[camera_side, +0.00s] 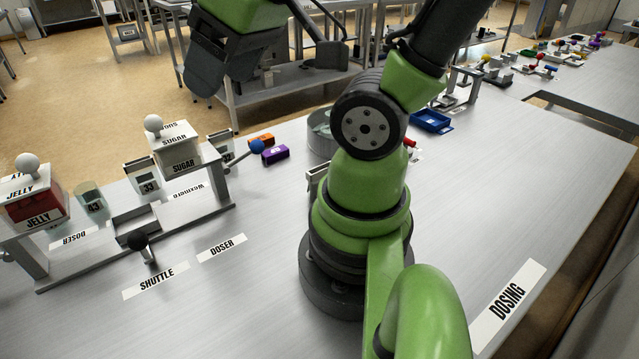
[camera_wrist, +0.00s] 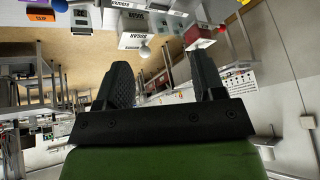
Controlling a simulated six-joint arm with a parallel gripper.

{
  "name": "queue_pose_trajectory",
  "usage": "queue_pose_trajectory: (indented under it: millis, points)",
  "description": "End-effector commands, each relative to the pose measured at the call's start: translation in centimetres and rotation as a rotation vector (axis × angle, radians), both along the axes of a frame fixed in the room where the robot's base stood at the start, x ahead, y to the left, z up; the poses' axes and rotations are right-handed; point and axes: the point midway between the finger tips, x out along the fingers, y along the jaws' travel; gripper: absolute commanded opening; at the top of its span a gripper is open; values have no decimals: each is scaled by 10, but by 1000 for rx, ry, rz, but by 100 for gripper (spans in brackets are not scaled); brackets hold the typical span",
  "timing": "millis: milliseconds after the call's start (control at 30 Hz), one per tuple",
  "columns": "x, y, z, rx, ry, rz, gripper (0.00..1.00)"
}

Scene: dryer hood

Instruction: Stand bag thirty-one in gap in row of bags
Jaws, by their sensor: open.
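I cannot pick out bag thirty-one, a row of bags or a gap in either view. My gripper shows in the wrist view (camera_wrist: 162,82) with its two dark fingers spread wide and nothing between them. In the side view it is high up, at the upper left of my arm, above and behind the near table. Containers marked 33 (camera_side: 148,187) and 43 (camera_side: 92,202) stand by the dosing frame. I cannot tell if either is a bag.
A white SUGAR box (camera_side: 176,152) and a JELLY box (camera_side: 36,207) sit on the raised grey frame.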

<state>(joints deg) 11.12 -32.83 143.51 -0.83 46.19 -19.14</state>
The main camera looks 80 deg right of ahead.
Motion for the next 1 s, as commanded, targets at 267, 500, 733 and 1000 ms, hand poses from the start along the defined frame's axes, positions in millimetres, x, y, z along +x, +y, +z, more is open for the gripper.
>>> queue_pose_trajectory:
  millis: [267,500,733,1000]
  points:
    - [-16,-111,-79,-308,354,393,63]
    - [-72,-155,-138,-300,487,796,63]
    - [-93,-161,-160,-282,485,948,63]
    - [-92,-160,-189,-283,476,951,63]
